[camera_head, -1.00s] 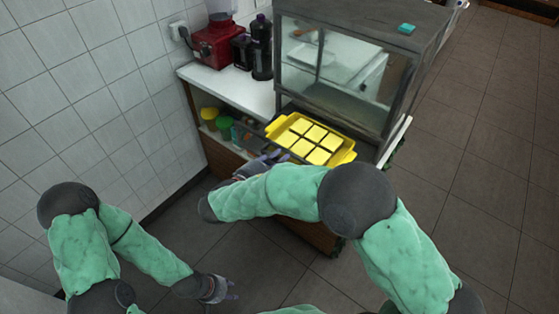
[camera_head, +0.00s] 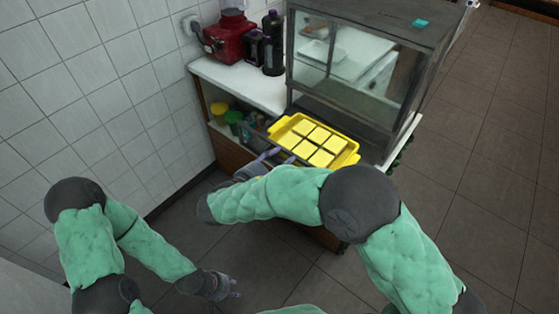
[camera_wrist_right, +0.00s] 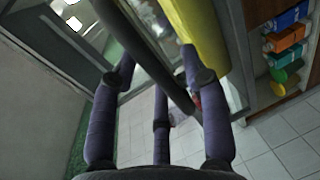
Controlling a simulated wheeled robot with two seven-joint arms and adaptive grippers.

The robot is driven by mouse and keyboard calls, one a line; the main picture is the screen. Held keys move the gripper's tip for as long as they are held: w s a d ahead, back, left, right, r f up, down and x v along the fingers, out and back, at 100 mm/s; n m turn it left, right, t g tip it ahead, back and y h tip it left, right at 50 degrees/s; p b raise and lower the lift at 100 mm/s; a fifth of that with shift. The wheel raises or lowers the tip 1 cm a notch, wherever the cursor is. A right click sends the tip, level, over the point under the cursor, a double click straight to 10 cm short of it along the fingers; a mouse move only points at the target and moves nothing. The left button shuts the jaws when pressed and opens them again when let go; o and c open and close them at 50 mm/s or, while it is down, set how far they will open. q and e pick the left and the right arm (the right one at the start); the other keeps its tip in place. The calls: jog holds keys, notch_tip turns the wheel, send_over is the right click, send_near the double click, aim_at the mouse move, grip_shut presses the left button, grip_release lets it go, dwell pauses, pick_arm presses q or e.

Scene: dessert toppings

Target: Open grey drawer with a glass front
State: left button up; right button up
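The grey drawer (camera_head: 247,134) projects from the cabinet below the glass display case, with its dark side rail showing. A yellow tray (camera_head: 348,157) of yellow squares sits over it. My right gripper (camera_head: 268,156) is at the drawer's front, just before the tray; my arm hides much of the front. In the right wrist view, a dark bar (camera_wrist_right: 145,45), seemingly the drawer's edge or handle, runs between the fingers of my right gripper (camera_wrist_right: 157,62); whether they clamp it is unclear. My left gripper (camera_head: 232,285) hangs low over the floor, away from the cabinet, apparently empty.
The glass display case (camera_head: 365,25) stands on the white counter (camera_head: 245,88), with a red appliance (camera_head: 232,38) and black bottle (camera_head: 273,45) beside it. Jars (camera_head: 219,109) stand on the shelf below. A tiled wall is left; floor is free right.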

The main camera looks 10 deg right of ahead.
jog(key=v, duration=1.2)
jog(key=shift+f, duration=0.1)
dwell(0.4)
